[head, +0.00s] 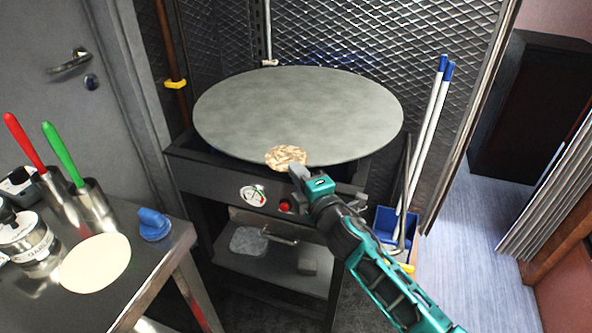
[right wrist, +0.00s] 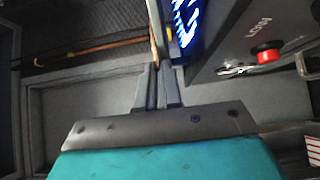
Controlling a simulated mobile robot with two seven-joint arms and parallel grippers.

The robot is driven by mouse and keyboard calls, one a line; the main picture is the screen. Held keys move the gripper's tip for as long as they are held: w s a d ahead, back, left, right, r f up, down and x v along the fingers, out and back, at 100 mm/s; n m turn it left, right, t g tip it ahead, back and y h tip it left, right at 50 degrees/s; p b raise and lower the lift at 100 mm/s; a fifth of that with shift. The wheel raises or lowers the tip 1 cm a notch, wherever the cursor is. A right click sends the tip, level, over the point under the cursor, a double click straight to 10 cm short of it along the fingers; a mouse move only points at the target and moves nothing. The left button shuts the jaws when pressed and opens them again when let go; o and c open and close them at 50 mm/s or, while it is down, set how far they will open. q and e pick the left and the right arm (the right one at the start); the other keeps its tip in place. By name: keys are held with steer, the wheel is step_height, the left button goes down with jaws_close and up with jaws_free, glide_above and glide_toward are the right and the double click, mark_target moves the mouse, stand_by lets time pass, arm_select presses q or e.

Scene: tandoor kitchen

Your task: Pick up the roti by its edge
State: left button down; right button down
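The roti (head: 287,156), round and browned in patches, is at the near edge of the big round grey griddle (head: 300,110). My right gripper (head: 297,173) is at the roti's near edge. In the right wrist view, its two fingers (right wrist: 157,72) are close together with the thin tan edge of the roti (right wrist: 154,48) between their tips; the gripper looks shut on it. The griddle appears nearly edge-on there. Whether the roti is clear of the griddle is hard to tell. My left gripper is not in view.
A metal table (head: 150,262) at left holds a pale dough disc (head: 95,263), a blue-handled object (head: 154,224) and steel pots with red and green handles. The griddle's stand has a gauge and a red knob (head: 285,205). Blue-tipped poles (head: 428,130) lean at right.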

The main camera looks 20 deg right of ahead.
step_height(320, 180, up, 2)
steer(key=shift+r+p, duration=0.15)
steer(key=shift+p, duration=0.75)
steer(key=s+d+r+p, duration=0.1)
steer(key=s+r+p, duration=0.1)
steer(key=s, duration=0.5)
steer(key=s+d+r+p, duration=0.1)
steer(key=s+r, duration=0.2)
steer(key=s, duration=0.3)
steer(key=shift+s+d+p, duration=0.3)
steer(key=shift+s+p, duration=0.05)
